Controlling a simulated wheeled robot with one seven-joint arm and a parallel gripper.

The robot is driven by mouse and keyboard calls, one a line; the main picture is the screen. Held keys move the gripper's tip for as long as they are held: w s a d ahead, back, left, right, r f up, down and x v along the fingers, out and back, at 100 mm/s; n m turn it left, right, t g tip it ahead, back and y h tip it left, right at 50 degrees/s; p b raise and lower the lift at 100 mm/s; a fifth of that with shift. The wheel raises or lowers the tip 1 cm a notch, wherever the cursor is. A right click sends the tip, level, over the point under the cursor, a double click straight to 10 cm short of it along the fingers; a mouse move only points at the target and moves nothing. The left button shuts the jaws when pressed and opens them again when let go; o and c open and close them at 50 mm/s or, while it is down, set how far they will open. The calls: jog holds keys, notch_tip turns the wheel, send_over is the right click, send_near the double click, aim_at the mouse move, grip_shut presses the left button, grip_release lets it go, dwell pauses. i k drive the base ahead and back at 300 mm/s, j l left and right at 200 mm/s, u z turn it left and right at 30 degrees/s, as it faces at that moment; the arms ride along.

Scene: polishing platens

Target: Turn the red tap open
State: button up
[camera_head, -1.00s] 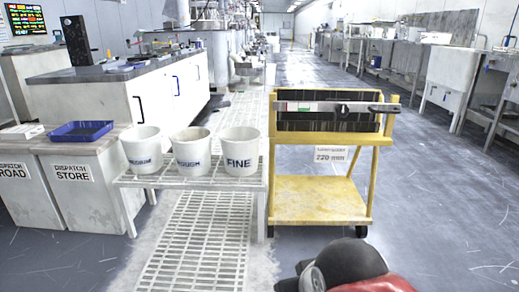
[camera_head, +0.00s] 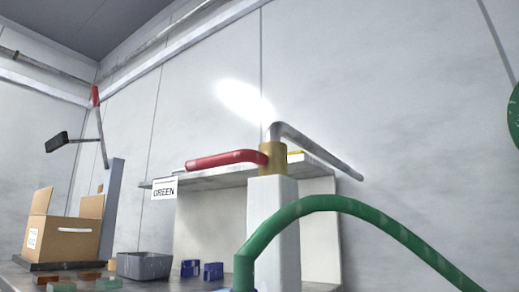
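The red tap handle (camera_head: 225,160) is a red bar that sticks out to the left, roughly level, from a brass valve body (camera_head: 278,160). A grey metal spout (camera_head: 320,150) rises from the brass body and slopes down to the right. The brass body sits on top of a white post (camera_head: 272,200). My gripper is not in view, so nothing of mine shows near the handle.
A green hose (camera_head: 330,204) arches in front of the post. Behind it is a shelf with a GREEN label (camera_head: 164,188). At lower left are a cardboard box (camera_head: 75,243), a grey bin (camera_head: 144,265) and small blue blocks (camera_head: 213,271). Air left of the handle looks clear.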

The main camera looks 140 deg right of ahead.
aim_at(244, 155)
jog(key=z, duration=4.9)
jog(key=k+j+z, duration=0.15)
jog(key=j+z, duration=0.15)
jog(key=j, duration=0.1)
